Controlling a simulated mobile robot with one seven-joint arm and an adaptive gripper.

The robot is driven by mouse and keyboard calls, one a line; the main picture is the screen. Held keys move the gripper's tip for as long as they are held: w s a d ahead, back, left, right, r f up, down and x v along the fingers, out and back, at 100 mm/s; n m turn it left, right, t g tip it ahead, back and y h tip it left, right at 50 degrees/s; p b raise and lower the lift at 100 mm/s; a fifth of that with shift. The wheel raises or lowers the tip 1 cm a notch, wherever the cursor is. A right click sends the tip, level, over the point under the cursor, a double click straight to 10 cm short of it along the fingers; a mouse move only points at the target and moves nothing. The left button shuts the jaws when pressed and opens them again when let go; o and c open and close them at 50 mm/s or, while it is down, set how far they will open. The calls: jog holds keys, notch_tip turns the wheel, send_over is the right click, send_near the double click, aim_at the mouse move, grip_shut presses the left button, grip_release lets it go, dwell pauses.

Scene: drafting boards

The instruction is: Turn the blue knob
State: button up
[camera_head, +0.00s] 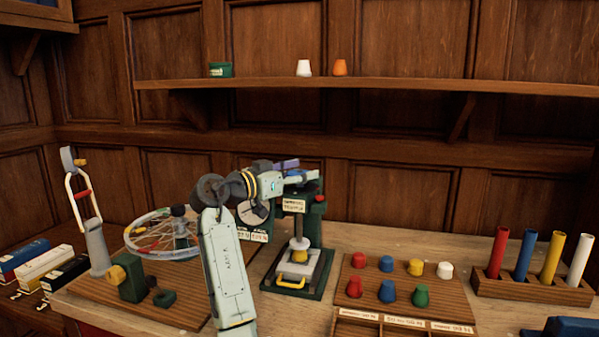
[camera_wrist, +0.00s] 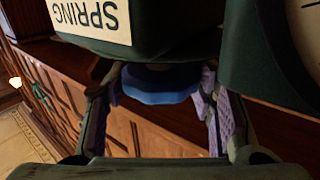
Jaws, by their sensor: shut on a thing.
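The blue knob (camera_wrist: 160,84) shows in the wrist view on the underside of a dark green housing in that picture, beside a label reading SPRING (camera_wrist: 92,18). My gripper (camera_wrist: 163,100) has one finger on each side of the knob and is shut on it.
Coloured pegs stand on a wooden board (camera_head: 455,292) right of the press, with a rack of coloured tubes (camera_head: 530,288) beyond. A spoked wheel (camera_head: 150,240) lies left of my arm. A wall shelf (camera_head: 440,84) runs above. A round dial (camera_wrist: 305,25) is close to my gripper.

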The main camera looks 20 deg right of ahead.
jog(key=shift+m+g+h, duration=0.4)
jog(key=shift+m+g, duration=0.2)
jog(key=shift+g, duration=0.6)
jog(key=o, duration=1.2)
jog(key=shift+c, duration=0.2)
jog(key=v, duration=1.2)
